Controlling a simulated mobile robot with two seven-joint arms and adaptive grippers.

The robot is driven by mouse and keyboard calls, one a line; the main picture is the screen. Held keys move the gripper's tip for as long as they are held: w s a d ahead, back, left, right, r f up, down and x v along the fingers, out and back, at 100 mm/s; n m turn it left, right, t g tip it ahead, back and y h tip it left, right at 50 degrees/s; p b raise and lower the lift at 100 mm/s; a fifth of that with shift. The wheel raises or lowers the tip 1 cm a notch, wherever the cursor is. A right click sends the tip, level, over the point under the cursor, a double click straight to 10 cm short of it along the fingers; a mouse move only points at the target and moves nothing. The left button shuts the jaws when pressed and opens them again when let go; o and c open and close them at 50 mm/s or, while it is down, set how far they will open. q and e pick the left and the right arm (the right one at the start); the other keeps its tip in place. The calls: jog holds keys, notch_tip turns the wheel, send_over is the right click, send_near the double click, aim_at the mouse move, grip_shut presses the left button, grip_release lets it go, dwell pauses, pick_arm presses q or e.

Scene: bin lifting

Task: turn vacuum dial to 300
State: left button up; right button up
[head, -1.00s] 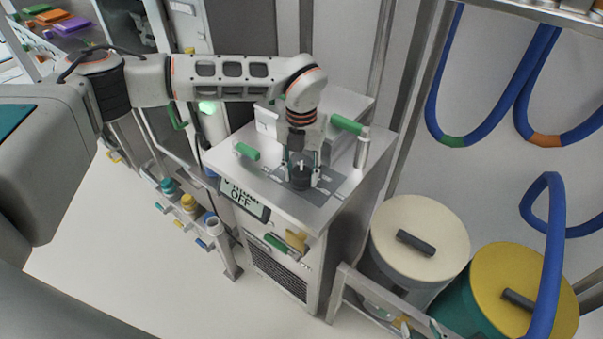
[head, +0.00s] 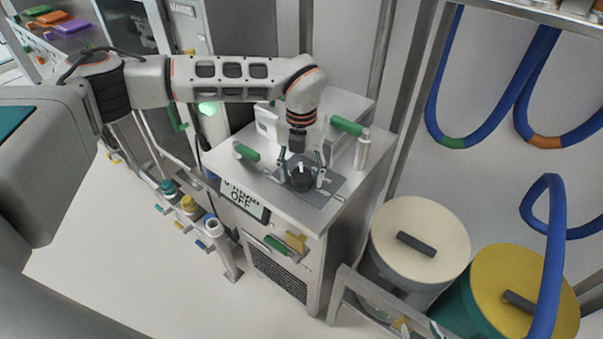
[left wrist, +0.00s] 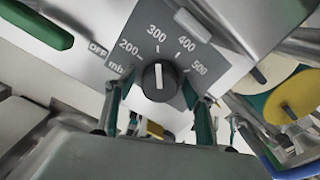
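The black vacuum dial (head: 302,179) sits on a grey plate on top of the steel cabinet. In the left wrist view the dial (left wrist: 158,84) shows a white pointer line aimed up, roughly at the 300 mark (left wrist: 156,33). The scale also shows OFF, 200, 400 and 500. My left gripper (head: 303,178) is over the dial with its fingers apart, one on each side. In the left wrist view gaps show between the dial and the fingers. The cabinet's display (head: 245,198) reads OFF on its lower line. My right gripper is not in view.
Green handles (head: 347,125) and a steel cylinder (head: 362,149) stand on the cabinet top near my gripper. Lidded bins, one cream (head: 420,228) and one yellow (head: 522,280), stand to the right. Blue hoses (head: 550,250) hang there.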

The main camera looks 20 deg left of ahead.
aim_at(301, 173)
pick_arm(q)
jog(key=shift+r, duration=0.15)
notch_tip(301, 173, up, 12)
dwell(0.5)
jog(key=shift+f, duration=0.2)
